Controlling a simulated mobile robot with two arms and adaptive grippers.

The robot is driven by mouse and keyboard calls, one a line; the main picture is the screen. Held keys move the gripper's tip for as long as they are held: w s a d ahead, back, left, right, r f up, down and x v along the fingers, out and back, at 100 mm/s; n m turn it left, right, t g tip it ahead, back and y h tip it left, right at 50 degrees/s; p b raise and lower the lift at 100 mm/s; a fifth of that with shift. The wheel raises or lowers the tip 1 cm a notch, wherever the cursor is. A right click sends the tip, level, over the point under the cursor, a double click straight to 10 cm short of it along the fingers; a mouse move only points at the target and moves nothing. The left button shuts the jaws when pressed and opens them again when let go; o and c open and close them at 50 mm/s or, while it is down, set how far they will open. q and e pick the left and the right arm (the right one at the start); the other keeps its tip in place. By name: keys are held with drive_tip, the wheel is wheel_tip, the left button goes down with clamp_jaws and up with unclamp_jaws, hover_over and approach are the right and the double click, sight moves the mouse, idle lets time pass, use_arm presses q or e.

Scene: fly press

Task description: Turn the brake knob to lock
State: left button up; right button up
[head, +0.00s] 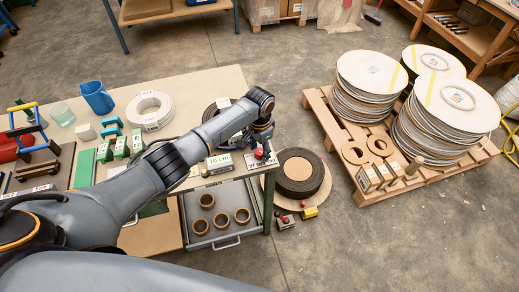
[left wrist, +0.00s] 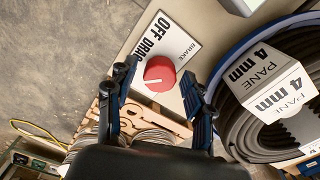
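The brake knob (left wrist: 159,74) is red and round with a white pointer line, which points left in the left wrist view. It sits on a white plate (left wrist: 176,36) where BRAKE, OFF and DRAG can be read; no LOCK mark is readable. In the head view the red knob (head: 259,154) is at the bench's front right corner. My left gripper (head: 263,138) is right above it, pointing down. In the left wrist view the open gripper (left wrist: 160,88) has one finger on each side of the knob, with gaps visible. My right gripper is out of view.
A dark coil with a "4 mm" tag (left wrist: 268,85) lies close beside the gripper's right finger. A "10 mm" block (head: 219,163) stands left of the knob. Below is a drawer with several rings (head: 222,220).

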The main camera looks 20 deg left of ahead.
sight(260, 151)
use_arm(q)
wheel_tip(260, 151, up, 12)
idle(0.7)
idle(0.4)
